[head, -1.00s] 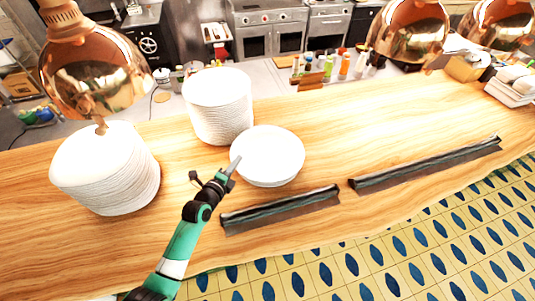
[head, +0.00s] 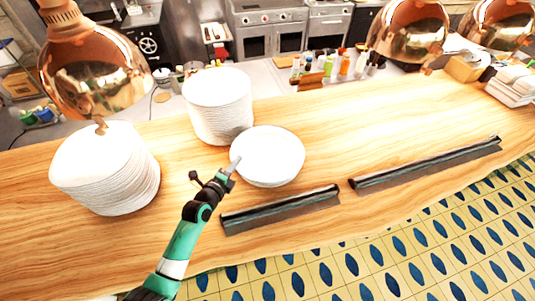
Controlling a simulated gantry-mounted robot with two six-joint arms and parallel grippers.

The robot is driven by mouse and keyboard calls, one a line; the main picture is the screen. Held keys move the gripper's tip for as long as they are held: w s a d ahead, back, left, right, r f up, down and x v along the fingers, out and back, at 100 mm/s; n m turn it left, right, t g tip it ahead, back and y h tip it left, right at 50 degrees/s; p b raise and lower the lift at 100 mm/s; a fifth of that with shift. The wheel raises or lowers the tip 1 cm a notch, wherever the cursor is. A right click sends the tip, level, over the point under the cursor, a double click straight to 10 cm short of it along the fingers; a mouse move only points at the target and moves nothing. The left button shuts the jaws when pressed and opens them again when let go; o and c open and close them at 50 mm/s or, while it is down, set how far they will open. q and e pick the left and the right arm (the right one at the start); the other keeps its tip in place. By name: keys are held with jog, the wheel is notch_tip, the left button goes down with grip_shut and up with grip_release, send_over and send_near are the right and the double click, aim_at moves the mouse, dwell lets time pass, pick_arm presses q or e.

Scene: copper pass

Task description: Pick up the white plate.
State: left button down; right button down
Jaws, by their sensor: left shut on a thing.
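The white plate (head: 270,154) is round and shows near the middle of the head view, over the wooden counter. My left gripper (head: 234,165) reaches in from the lower left and is shut on the plate's left rim. The plate looks about level; I cannot tell whether it still touches the counter. My right gripper is not in view.
Two tall stacks of white plates stand on the wooden counter (head: 340,135), one at the left (head: 108,170) and one behind the plate (head: 218,108). Dark rails (head: 282,210) lie along the front. Copper lamps (head: 92,75) hang above. The counter's right middle is clear.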

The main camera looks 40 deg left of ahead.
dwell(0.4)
pick_arm(q)
jog(key=shift+r, duration=0.15)
jog(key=shift+r, duration=0.15)
